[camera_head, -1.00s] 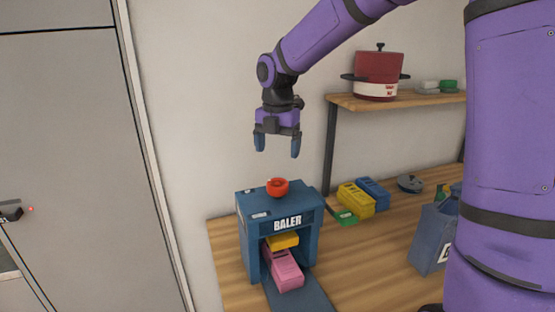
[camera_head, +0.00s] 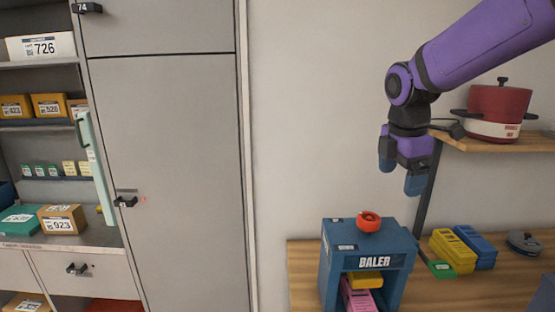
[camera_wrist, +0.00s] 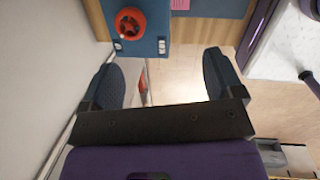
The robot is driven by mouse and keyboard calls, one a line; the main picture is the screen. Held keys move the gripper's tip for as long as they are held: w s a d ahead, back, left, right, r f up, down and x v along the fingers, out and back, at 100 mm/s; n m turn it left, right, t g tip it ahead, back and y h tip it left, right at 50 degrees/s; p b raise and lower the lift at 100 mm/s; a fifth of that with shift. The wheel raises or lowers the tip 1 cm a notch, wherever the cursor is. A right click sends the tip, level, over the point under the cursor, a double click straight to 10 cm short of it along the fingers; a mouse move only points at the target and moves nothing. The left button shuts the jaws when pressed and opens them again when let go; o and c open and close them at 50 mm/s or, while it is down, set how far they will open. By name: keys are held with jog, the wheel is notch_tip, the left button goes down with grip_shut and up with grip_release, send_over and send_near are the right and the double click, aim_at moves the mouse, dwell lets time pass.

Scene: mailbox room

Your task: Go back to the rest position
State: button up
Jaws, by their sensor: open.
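My gripper (camera_head: 401,178) hangs from my raised purple arm in front of the pale wall in the head view. It is above and a little to the right of the blue baler (camera_head: 340,262) and touches nothing. In the wrist view my gripper (camera_wrist: 165,85) has its two dark blue fingers wide apart, with only floor and a bit of a red-edged thing between them. The baler, with its red knob (camera_head: 369,221), also shows at the top of the wrist view (camera_wrist: 153,44).
A pink block (camera_head: 357,299) and a yellow block (camera_head: 366,280) are in the baler on the wooden table (camera_head: 303,268). A red pot (camera_head: 499,110) stands on a shelf (camera_head: 488,144) at right, near my arm. A grey cabinet door (camera_head: 170,150) and parcel shelves (camera_head: 38,64) are at left.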

jog(key=s+d+r+m+t, duration=0.1)
jog(key=s+d+m+t, duration=0.1)
jog(key=s+m, duration=0.7)
jog(key=s+d+r+m+t+y, duration=0.1)
jog(key=s+d+m+t, duration=0.1)
jog(key=s+m, duration=0.8)
jog(key=shift+s+d+r+m, duration=0.3)
jog(key=shift+s+d, duration=0.35)
jog(key=shift+s, duration=0.5)
